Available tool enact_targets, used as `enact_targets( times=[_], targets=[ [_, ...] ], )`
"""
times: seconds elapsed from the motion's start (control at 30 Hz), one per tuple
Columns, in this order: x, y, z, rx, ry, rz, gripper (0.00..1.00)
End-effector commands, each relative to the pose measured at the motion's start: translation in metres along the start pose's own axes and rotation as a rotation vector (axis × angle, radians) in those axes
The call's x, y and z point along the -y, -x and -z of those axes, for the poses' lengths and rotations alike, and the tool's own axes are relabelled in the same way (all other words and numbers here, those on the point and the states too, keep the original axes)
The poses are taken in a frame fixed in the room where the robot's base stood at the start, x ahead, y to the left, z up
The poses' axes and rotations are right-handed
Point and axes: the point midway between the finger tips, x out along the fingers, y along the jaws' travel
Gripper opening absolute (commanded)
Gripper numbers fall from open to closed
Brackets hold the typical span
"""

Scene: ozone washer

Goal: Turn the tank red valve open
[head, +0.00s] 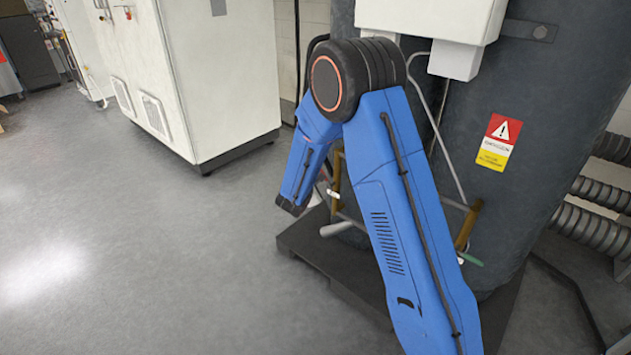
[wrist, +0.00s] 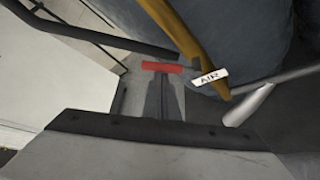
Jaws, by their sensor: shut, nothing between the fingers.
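The red valve handle (wrist: 162,67) shows in the wrist view as a short, level red bar above the centre, beside a yellow-brown pipe (wrist: 178,32). My gripper (wrist: 166,80) is shut and empty. Its dark fingers point at the handle, with the tips just below it in the picture. I cannot tell whether they touch it. The big dark grey tank (head: 505,130) stands behind my arm there.
A white tag reading AIR (wrist: 210,77) hangs right of the handle, near a light pipe (wrist: 250,104). A dark hose or bar (wrist: 90,35) crosses at upper left. In the head view, a white cabinet (head: 215,75) stands left of the tank's dark base (head: 325,264). Floor at left is clear.

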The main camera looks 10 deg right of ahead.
Motion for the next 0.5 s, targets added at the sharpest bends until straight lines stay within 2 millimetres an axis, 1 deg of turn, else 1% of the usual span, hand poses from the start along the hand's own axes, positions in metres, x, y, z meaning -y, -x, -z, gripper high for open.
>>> enact_targets(
  times=[0.2,0.5],
  targets=[
    [0.000,0.004,-0.007,0.002,-0.105,-0.062,0.00],
    [0.000,0.009,-0.017,0.002,-0.100,-0.058,0.00]
  ],
)
